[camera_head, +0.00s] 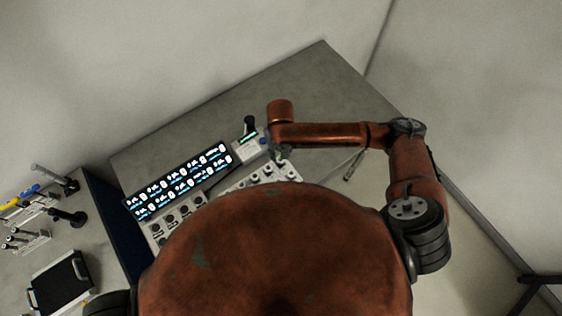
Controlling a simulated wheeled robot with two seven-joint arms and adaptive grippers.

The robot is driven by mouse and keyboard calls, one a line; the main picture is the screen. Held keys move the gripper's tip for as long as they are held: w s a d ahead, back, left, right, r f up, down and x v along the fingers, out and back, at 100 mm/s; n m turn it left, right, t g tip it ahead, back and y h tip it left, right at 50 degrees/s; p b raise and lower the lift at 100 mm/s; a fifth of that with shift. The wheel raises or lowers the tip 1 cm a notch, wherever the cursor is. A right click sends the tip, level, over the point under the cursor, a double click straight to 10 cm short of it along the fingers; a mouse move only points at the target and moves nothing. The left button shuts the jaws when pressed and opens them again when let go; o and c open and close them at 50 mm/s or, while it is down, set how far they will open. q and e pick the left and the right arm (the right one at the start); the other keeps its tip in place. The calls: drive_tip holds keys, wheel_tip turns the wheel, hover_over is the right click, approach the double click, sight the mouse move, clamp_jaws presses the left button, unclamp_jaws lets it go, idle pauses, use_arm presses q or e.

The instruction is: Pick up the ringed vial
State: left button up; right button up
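I cannot pick out a ringed vial; small items are too tiny to tell apart. A pale tray or rack (288,170) with several small round items lies on the grey bench, partly hidden by my body. My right arm reaches in from the right, and its gripper (279,155) points down over the far edge of this rack. The fingers are small and dark, and I cannot tell whether they are open or hold anything. My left gripper is out of view.
A black display panel (178,181) and a small device with a lit screen (248,143) stand on the bench (325,85). At the left, another table holds a small rack (27,243), a black tray (60,284) and dark stands (67,217). The bench's far corner is clear.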

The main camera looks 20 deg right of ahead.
sight(281, 160)
drive_tip(key=shift+s+f+p, duration=0.1)
drive_tip(key=shift+f+p, duration=0.35)
drive_tip(key=shift+f, duration=2.35)
drive_tip(key=shift+c, duration=0.6)
clamp_jaws()
